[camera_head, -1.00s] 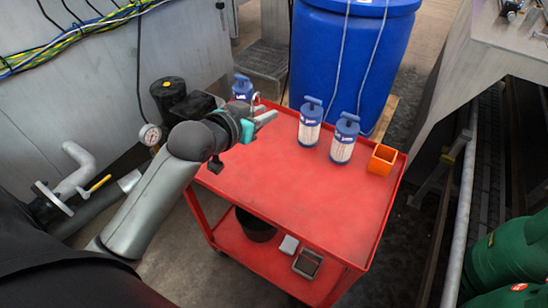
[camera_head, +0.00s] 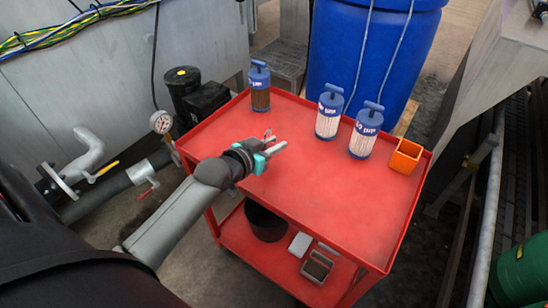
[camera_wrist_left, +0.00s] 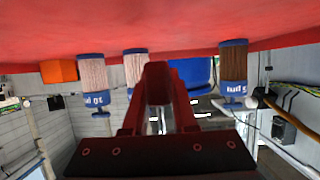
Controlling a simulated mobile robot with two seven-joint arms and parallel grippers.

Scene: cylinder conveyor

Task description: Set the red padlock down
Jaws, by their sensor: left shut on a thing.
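My left gripper (camera_head: 275,150) is above the left half of the red cart's top (camera_head: 310,190), its fingers pointing right and away. It is shut on the red padlock, which shows only as a small red and silver bit (camera_head: 268,134) at the fingers in the head view. In the left wrist view the padlock (camera_wrist_left: 158,76) is a dark red block between the fingers, partly hidden. That view is upside down, with the red cart top above. I cannot tell whether the padlock touches the cart top. My right gripper is not in view.
Two blue-capped canisters with pale filling (camera_head: 329,112) (camera_head: 366,132) and an orange box (camera_head: 404,156) stand at the cart's right rear. A brown-filled canister (camera_head: 260,88) stands at its far left corner. The front and middle of the top are clear. A blue barrel (camera_head: 365,55) stands behind.

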